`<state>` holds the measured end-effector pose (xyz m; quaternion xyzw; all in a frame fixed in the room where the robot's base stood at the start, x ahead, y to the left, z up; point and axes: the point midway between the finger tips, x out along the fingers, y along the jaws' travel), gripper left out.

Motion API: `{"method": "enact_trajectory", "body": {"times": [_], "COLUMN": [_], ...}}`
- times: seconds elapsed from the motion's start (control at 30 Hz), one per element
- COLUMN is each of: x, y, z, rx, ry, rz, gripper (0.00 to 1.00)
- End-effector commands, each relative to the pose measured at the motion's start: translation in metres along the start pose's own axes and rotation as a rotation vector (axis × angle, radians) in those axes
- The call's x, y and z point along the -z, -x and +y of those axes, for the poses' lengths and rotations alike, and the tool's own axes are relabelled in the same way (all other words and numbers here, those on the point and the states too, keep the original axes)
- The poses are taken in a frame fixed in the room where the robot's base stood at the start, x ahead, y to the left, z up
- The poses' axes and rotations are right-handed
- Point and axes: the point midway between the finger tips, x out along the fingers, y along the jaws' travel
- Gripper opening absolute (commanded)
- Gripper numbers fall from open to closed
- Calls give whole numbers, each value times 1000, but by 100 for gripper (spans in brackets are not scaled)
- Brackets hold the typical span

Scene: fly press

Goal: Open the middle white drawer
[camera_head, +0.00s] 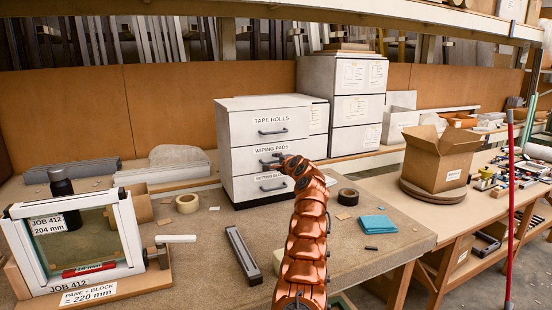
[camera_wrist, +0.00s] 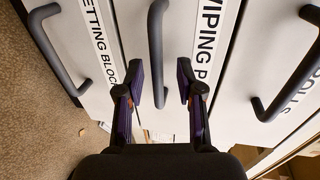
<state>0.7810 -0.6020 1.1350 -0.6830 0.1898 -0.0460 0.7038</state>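The white three-drawer cabinet (camera_head: 228,124) stands on the workbench. Its middle drawer (camera_head: 241,163) is labelled WIPING PADS and looks flush with the others. My gripper (camera_head: 284,158) is at that drawer's front, hiding part of its dark handle (camera_head: 268,162). In the wrist view my gripper (camera_wrist: 160,78) is open, with one finger on each side of the middle handle (camera_wrist: 156,45). Gaps show between handle and fingers. The WIPING PADS label (camera_wrist: 207,45) is beside the right finger.
The TAPE ROLLS handle (camera_head: 272,132) is above and the bottom drawer's handle (camera_head: 273,187) below. A black tape roll (camera_head: 348,197) and blue pads (camera_head: 378,224) lie right of my arm. A glass-pane frame (camera_head: 127,228) stands at left. A taller cabinet (camera_head: 318,80) stands behind.

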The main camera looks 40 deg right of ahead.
Motion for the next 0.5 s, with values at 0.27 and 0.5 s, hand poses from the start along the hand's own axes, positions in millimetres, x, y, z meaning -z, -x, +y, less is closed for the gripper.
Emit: {"method": "enact_trajectory", "body": {"times": [0.27,0.5], "x": [0,-1], "y": [-10,-13], "z": [0,2], "rx": [-4,-2], "ry": [-3,-3], "rz": [-2,-2], "gripper": [37,37]}}
